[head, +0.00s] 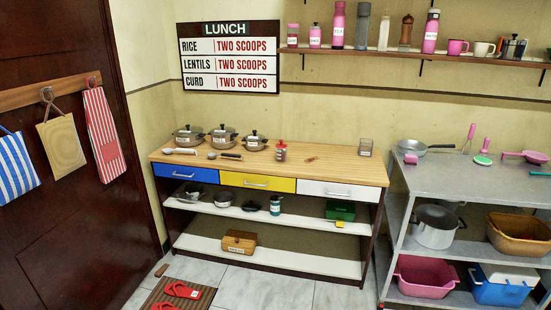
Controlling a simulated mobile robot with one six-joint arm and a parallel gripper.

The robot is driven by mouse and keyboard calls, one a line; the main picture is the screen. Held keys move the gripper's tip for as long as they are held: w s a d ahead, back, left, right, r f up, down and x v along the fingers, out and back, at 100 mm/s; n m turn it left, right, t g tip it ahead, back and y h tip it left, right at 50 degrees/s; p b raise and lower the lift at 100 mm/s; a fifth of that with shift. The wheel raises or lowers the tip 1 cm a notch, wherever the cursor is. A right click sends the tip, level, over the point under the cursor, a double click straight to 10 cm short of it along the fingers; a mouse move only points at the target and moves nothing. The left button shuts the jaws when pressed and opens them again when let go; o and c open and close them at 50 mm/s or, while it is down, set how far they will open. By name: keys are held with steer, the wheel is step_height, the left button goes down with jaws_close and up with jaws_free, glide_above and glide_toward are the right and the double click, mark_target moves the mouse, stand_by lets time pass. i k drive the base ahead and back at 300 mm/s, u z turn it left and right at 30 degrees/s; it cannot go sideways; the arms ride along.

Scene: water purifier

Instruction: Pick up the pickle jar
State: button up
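The likely pickle jar is a small red jar (281,152) with a pale label and a narrow red top. It stands upright on the wooden countertop (335,168), right of the steel pots. Its label is too small to read, so I cannot confirm what it holds. My gripper is not in view.
Three lidded pots (222,137) and long spoons (226,156) are on the counter's left half. A small clear glass (365,147) is at its right end. Drawers and shelves lie below. A steel table (470,183) stands at the right. Tiled floor (265,290) is in front.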

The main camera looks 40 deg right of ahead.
mark_target(281, 153)
steer(key=z, duration=0.05)
steer(key=i, duration=1)
